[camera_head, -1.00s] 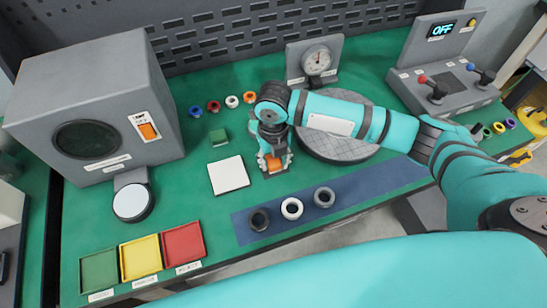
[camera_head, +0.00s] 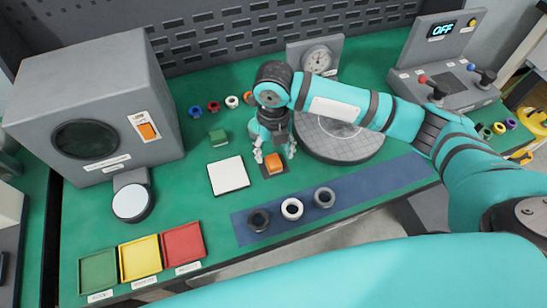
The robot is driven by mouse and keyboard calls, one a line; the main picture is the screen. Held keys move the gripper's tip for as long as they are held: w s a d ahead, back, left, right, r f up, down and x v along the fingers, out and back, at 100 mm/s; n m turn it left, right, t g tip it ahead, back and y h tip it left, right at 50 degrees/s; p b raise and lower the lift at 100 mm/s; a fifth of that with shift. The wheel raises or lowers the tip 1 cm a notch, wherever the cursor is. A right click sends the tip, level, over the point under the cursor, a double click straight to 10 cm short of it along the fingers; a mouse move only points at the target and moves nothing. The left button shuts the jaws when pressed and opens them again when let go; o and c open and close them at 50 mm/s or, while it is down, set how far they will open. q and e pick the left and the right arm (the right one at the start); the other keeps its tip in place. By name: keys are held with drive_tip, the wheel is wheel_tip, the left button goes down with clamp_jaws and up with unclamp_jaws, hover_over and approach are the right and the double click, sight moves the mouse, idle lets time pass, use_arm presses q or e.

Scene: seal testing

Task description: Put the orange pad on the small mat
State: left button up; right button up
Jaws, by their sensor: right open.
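The orange pad (camera_head: 275,163) rests on the small dark mat (camera_head: 268,173) near the middle of the green bench. A strip of the mat shows around the pad. My right gripper (camera_head: 275,154) hangs just above and behind the pad, with its fingers spread apart on either side and nothing between them. My left gripper is not in view.
A round grey plate (camera_head: 340,140) is to the right. A blue strip (camera_head: 350,196) with several rings lies in front. A gauge (camera_head: 318,60) stands behind.

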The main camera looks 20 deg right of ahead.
sight(273, 160)
wheel_tip(273, 160, up, 8)
drive_tip(key=shift+f, duration=0.2)
drive_tip(key=shift+f, duration=0.1)
